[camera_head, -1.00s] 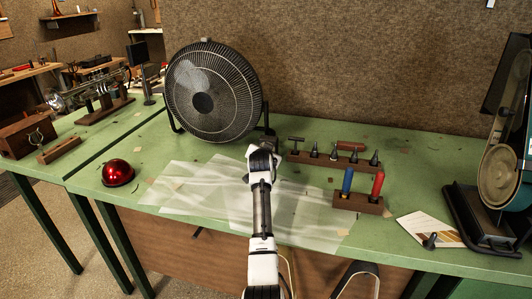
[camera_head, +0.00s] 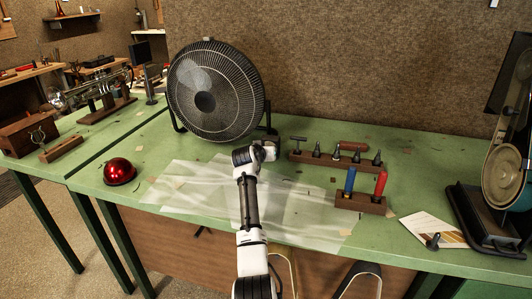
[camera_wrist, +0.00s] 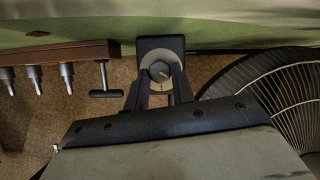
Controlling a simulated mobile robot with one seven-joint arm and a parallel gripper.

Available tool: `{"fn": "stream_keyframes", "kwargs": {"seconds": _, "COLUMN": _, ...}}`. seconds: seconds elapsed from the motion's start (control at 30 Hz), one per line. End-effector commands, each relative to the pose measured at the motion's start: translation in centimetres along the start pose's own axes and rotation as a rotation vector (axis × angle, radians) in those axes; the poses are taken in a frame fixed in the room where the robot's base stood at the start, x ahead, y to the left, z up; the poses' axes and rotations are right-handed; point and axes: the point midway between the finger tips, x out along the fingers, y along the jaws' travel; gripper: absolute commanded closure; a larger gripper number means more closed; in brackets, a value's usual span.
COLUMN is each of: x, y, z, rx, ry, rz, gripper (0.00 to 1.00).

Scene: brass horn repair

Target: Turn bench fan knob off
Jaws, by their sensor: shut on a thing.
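The bench fan (camera_head: 215,90), with a round black wire cage, stands at the back of the green bench in the head view. Part of its cage (camera_wrist: 275,95) shows at the right of the wrist view. The fan knob (camera_wrist: 160,71) is a small grey disc with a pale ring on a dark control box (camera_wrist: 160,42). My gripper (camera_wrist: 160,80) has one finger on each side of the knob and is shut on it. In the head view my wrist hides the knob, beside the fan's lower right.
A wooden rack (camera_head: 335,159) of metal tools stands just right of my gripper and shows in the wrist view (camera_wrist: 60,52). A block with blue and red handles (camera_head: 358,202) is nearer the front. A red dome (camera_head: 119,171) sits at left.

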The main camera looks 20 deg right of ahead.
Motion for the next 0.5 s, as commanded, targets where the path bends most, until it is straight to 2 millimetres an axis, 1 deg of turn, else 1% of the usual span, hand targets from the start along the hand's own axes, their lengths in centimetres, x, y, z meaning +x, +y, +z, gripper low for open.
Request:
{"fn": "stream_keyframes", "kwargs": {"seconds": 0.33, "x": 0.00, "y": -0.02, "z": 0.00, "rx": -0.003, "ry": 0.000, "rz": 0.001, "gripper": 0.98}}
{"fn": "stream_keyframes", "kwargs": {"seconds": 0.37, "x": 0.00, "y": -0.02, "z": -0.01, "rx": -0.003, "ry": 0.000, "rz": 0.001, "gripper": 0.72}}
{"fn": "stream_keyframes", "kwargs": {"seconds": 0.5, "x": 0.00, "y": -0.01, "z": -0.01, "rx": -0.003, "ry": 0.000, "rz": 0.001, "gripper": 0.54}}
